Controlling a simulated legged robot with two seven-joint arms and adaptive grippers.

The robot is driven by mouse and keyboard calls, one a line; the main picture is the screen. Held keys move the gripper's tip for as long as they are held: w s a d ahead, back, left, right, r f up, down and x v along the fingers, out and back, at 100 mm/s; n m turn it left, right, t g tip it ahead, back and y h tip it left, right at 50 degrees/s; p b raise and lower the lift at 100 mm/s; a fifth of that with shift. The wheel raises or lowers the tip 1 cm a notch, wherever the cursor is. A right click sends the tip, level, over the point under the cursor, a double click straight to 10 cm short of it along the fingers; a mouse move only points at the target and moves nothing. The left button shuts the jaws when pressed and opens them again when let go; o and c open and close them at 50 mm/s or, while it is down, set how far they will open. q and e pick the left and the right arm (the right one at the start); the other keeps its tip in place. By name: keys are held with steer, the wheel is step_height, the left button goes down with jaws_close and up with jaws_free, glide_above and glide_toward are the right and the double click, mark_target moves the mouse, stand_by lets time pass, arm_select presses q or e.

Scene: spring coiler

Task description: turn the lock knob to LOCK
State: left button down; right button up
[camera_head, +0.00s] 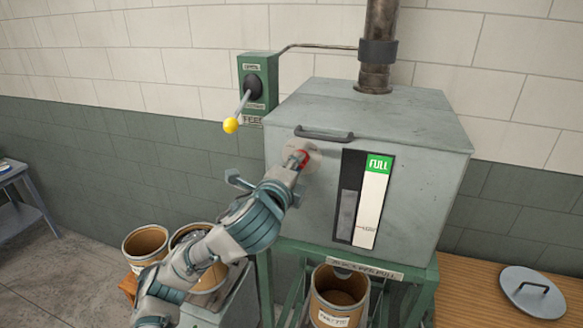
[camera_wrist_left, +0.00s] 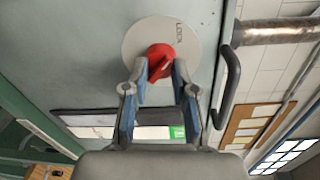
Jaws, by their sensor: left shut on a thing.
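The red lock knob (camera_head: 303,156) sits on a pale round plate (camera_head: 291,152) on the front of the grey metal box (camera_head: 400,120). My left gripper (camera_head: 296,168) is at the knob and hides part of it. In the left wrist view, the red knob (camera_wrist_left: 160,56) is between the two fingertips of my left gripper (camera_wrist_left: 160,72), which is shut on it. The round plate (camera_wrist_left: 140,35) carries small lettering near its rim that looks like LOCK. The knob's exact pointing direction is hard to tell. My right gripper is not in view.
A handle (camera_head: 324,134) is just above the knob, and a FULL gauge (camera_head: 372,200) is to its right. A green feed box (camera_head: 256,80) with a yellow-tipped lever (camera_head: 231,125) hangs at upper left. Drums (camera_head: 145,243) stand below. A round lid (camera_head: 532,291) lies on the wooden bench.

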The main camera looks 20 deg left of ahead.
arm_select(q)
steer(key=shift+w+a, duration=0.1)
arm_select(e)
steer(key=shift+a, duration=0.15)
arm_select(q)
steer(key=c, duration=1.2)
jaws_free()
steer(key=o, duration=0.4)
steer(key=shift+w, duration=0.25)
steer(key=shift+o, duration=0.4)
steer(key=shift+w+d+f, duration=0.2)
steer(key=shift+w, duration=0.3)
steer(key=shift+s+r, duration=0.1)
steer(key=shift+s, duration=0.2)
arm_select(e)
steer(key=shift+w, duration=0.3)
arm_select(q)
steer(key=s, duration=1.1)
steer(key=shift+s+a+r, duration=0.3)
steer(key=shift+s+r, duration=0.05)
steer(key=shift+s, duration=0.05)
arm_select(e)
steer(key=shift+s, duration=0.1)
